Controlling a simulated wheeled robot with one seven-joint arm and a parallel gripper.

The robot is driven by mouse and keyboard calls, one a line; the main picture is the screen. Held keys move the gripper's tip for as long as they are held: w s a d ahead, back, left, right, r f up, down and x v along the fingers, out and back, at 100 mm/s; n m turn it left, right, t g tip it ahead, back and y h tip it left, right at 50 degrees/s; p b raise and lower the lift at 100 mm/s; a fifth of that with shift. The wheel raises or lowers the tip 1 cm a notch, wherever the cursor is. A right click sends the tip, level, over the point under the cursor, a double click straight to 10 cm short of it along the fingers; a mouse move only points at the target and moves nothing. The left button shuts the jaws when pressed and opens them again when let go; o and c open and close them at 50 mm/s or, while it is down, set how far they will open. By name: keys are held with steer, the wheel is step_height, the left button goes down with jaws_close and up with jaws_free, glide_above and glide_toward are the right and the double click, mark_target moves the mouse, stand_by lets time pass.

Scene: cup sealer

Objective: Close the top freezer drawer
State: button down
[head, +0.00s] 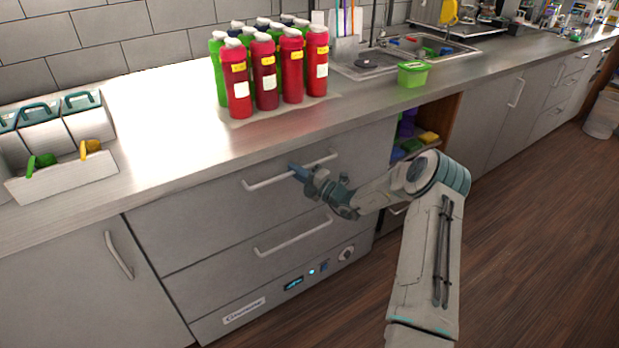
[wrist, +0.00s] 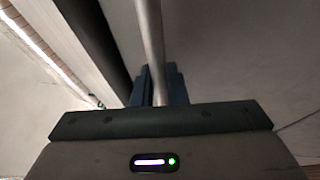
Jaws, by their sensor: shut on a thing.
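The top freezer drawer (head: 200,215) is a grey front under the counter, with a pale bar handle (head: 266,182). In the head view its front looks about flush with the drawer below. My gripper (head: 300,172) is at the middle-right part of this handle, its blue-grey fingers shut on the bar. In the wrist view the handle bar (wrist: 149,35) runs down between the fingers (wrist: 158,88). A dark band (wrist: 112,35) lies left of the drawer front there; I cannot tell if it is a gap or shadow.
The lower drawer (head: 230,265) has its own handle and a control panel beneath. Red and green bottles (head: 265,75) stand on the counter (head: 165,150) above. An open cubby (head: 425,135) lies right of the freezer. The wooden floor (head: 530,230) at right is clear.

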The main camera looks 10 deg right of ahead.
steer(key=shift+w+r, duration=0.15)
steer(key=shift+r, duration=0.05)
steer(key=c, duration=1.7)
jaws_free()
steer(key=shift+c, duration=0.2)
steer(key=shift+o, duration=1.4)
steer(key=shift+w+a+f, duration=0.1)
steer(key=shift+w, duration=0.05)
steer(key=shift+f, duration=0.1)
steer(key=v, duration=1.4)
steer(key=shift+b, duration=0.4)
steer(key=shift+a, duration=0.1)
